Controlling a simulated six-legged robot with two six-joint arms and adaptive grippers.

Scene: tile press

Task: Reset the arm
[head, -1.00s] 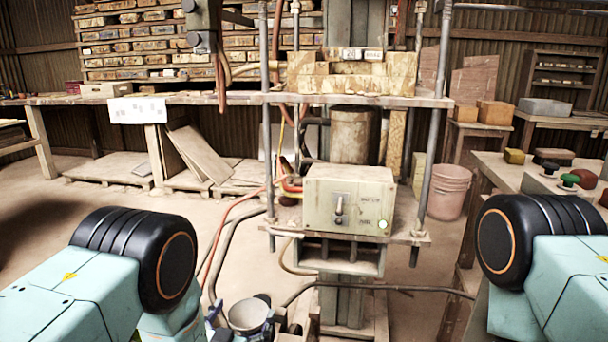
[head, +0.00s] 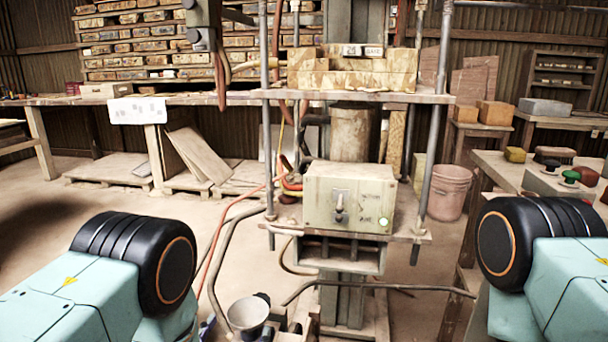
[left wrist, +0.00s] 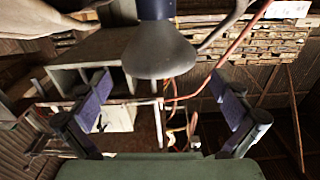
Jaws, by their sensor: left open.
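My left gripper (head: 238,325) is at the bottom of the head view, low in front of the press and mostly cut off by the frame edge. In the left wrist view its two purple-padded fingers (left wrist: 162,83) stand wide apart with nothing between the pads. A grey cup-shaped piece (head: 248,312) is close to it; it also hangs at the top of the wrist view (left wrist: 160,52). I cannot tell whether it is attached to me. My right gripper is not in view. The control box (head: 348,200) has a lever (head: 339,208) and a lit green light (head: 383,222).
The press frame has an upper shelf (head: 350,96) carrying stacked tiles. A pink bucket (head: 453,192) stands right of it. Hoses run left of the press. Open floor lies at left.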

